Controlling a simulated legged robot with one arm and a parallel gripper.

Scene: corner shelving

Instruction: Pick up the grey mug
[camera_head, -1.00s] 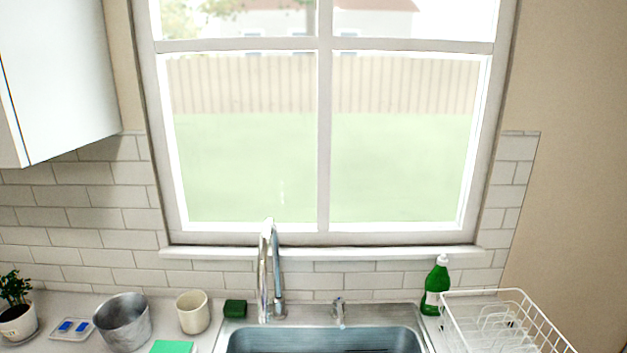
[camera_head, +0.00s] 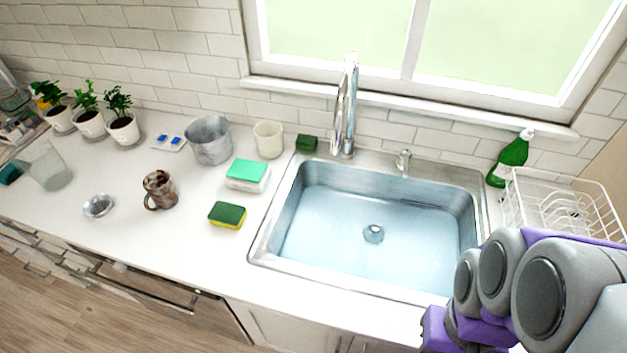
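A mug (camera_head: 160,190) with mottled brown and grey sides stands upright on the white counter, left of the sink. Its handle is on its lower left side. It is the only thing here with a clear mug handle. A grey metal-looking pot (camera_head: 208,141) stands behind it near the wall; no handle shows on it. Grey and purple links of my arm fill the lower right corner, over the sink's right front edge and far from the mug. I cannot make out my gripper's fingers among them.
The sink (camera_head: 375,232) with its tall faucet (camera_head: 344,110) lies right of the mug. A green-and-yellow sponge (camera_head: 227,215), green-topped sponge pack (camera_head: 247,175), cream cup (camera_head: 268,139) and small silver dish (camera_head: 98,206) surround the mug. Bare counter lies in front of it.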

